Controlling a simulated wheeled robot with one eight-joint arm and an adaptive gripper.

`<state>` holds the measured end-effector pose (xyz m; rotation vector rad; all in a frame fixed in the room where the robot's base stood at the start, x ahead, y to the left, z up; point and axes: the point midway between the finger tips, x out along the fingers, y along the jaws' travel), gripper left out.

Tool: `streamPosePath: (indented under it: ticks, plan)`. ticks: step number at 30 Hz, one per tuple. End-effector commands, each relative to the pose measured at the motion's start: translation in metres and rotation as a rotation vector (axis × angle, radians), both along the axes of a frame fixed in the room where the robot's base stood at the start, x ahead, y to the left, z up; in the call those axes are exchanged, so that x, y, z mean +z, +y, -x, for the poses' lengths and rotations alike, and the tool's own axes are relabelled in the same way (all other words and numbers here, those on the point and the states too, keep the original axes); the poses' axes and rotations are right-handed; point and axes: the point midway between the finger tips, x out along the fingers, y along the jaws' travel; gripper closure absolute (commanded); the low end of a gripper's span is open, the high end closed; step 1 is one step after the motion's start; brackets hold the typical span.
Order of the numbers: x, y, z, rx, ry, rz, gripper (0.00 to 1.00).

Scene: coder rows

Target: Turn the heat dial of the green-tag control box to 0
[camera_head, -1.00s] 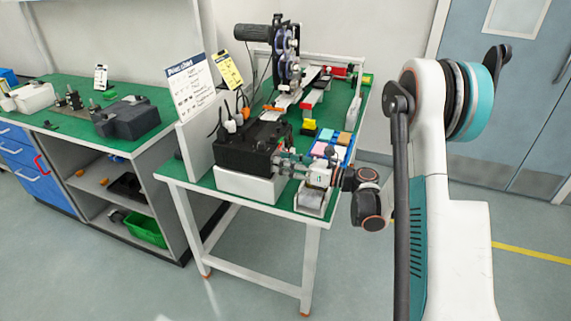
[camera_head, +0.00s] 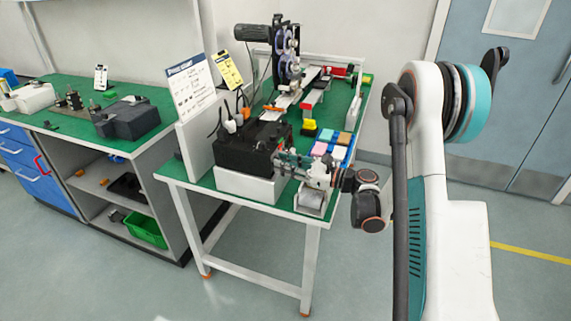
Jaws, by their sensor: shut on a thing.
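A black control box (camera_head: 243,152) on a white base (camera_head: 250,186) stands at the front left corner of the green-topped table. My gripper (camera_head: 280,161) reaches in from the right, with its tips against the box's right-hand side. It is shut on a small part there, which I take to be the heat dial. The dial, its scale and any green tag on this box are too small or hidden behind the fingers, so I cannot read the setting.
A white notice board (camera_head: 192,87) and a yellow card (camera_head: 229,70) stand behind the box. Pastel blocks (camera_head: 330,143) and a small grey-white unit (camera_head: 311,200) are close to my wrist. A machine with a purple wheel (camera_head: 286,45) stands further back. Floor in front is clear.

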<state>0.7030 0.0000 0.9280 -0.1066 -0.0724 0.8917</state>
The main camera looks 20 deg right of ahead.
Motion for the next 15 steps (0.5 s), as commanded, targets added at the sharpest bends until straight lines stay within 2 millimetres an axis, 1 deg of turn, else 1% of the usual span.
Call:
streamPosePath:
  ticks: [6,15]
  plan:
    - [-0.0005,-0.0002,-0.0001,-0.001,-0.093,0.069,1.00]
    - [-0.0007,-0.0003,-0.0001,-0.001,-0.151,0.111,1.00]
